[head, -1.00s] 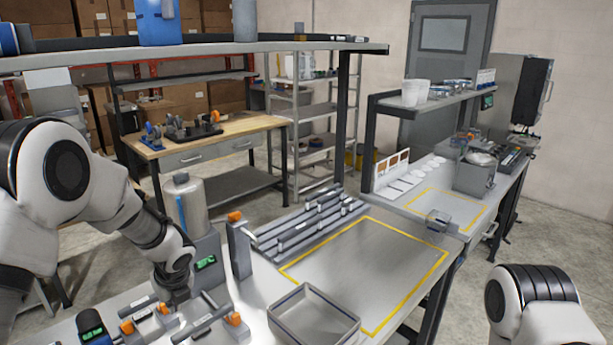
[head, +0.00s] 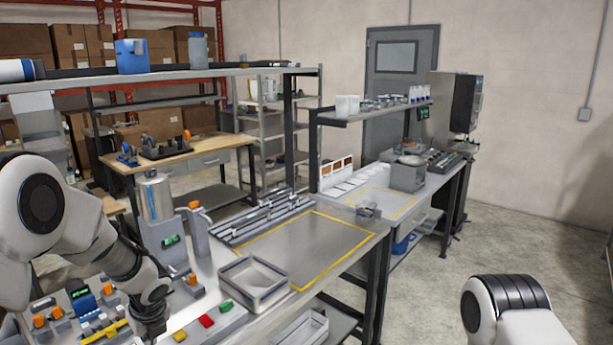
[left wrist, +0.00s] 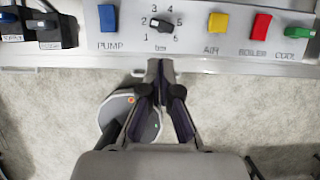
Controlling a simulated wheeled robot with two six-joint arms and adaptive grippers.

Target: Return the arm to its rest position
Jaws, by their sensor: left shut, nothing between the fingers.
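My left arm comes in from the left in the head view, with its gripper (head: 152,322) low at the bench's front edge. In the left wrist view the left gripper (left wrist: 160,68) points at the bench edge below a control panel (left wrist: 185,35). Its fingers are together with nothing between them. The panel has blue, yellow, red and green buttons and a dial marked with numbers. My right arm shows only as a white and black link at the lower right of the head view; its gripper is out of view.
A metal cylinder dispenser (head: 157,197) stands behind the left arm. Red (head: 207,321) and green (head: 226,306) buttons are at the bench front. Open floor lies at right.

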